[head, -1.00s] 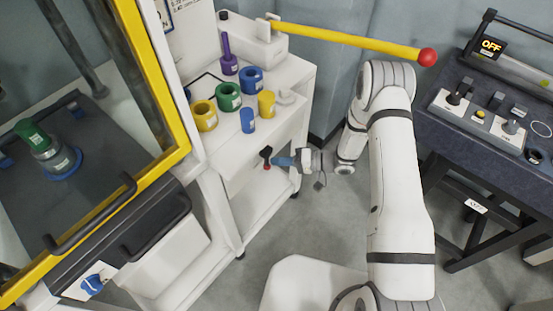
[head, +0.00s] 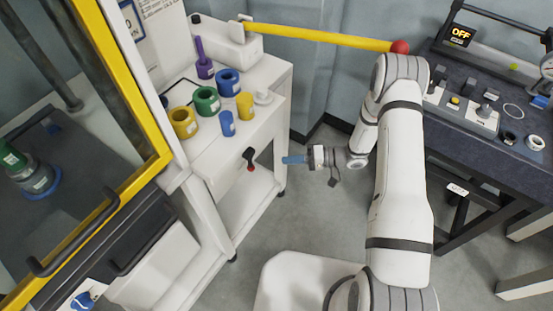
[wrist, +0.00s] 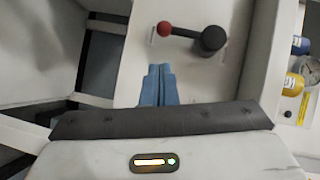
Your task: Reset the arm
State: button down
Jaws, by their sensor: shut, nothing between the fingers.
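My gripper (head: 286,160) has blue fingers and is shut and empty. It is held out to the left from my white arm (head: 400,190), over the floor beside the white cart. In the wrist view the closed blue fingers (wrist: 158,86) point toward a white panel with a dark lever that has a red knob (wrist: 165,29). The same lever (head: 250,158) shows on the cart's front in the head view, a short way left of the fingertips. The fingers are apart from the lever.
The cart top (head: 250,120) carries several coloured rings and cylinders. A yellow bar with a red ball end (head: 400,46) crosses above, close to my arm's elbow. A glass-fronted yellow-framed cabinet (head: 150,165) stands left. A dark control bench (head: 500,150) reading OFF stands right. Open floor (head: 310,215) lies below my gripper.

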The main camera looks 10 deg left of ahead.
jog(key=shift+w+d, duration=0.1)
jog(key=shift+d, duration=0.4)
